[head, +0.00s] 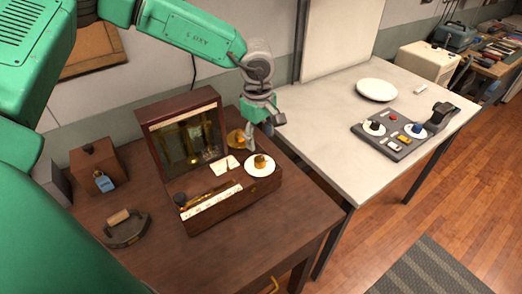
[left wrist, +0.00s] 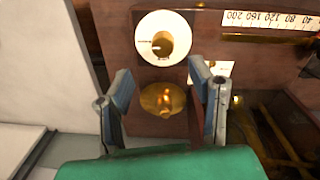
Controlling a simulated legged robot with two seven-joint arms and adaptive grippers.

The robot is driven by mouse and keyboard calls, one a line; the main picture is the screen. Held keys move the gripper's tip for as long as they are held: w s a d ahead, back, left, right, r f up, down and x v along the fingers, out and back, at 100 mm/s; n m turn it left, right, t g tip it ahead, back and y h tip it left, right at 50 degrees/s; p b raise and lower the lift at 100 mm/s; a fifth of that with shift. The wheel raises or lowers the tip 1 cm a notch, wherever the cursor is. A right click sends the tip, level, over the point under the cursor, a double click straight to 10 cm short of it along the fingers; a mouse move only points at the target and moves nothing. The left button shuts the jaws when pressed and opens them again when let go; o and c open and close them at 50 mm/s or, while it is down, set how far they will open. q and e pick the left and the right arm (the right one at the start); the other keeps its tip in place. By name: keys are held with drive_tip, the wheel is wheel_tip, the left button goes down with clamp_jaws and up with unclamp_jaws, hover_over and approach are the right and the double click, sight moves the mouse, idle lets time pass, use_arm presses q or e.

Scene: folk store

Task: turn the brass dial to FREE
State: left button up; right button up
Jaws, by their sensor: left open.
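A brown wooden instrument box (head: 235,205) stands on the table with its glazed lid raised. On its top is a white round dial with a brass centre knob (head: 260,162); the knob also shows in the left wrist view (left wrist: 161,43). A round brass dial (head: 236,138) sits at the box's far right corner; it also shows in the left wrist view (left wrist: 165,98). My left gripper (head: 259,128) is open beside the brass dial. In the left wrist view its fingers (left wrist: 159,88) appear on either side of this dial, without visible contact. Any FREE marking is unreadable.
A small wooden box with a blue padlock (head: 103,182) and a flat iron (head: 126,228) stand left on the brown table (head: 305,215). A white table (head: 330,140) to the right holds a plate (head: 377,90) and a grey control panel (head: 396,150).

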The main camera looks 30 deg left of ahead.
use_arm(q)
drive_tip(key=shift+r, duration=1.6)
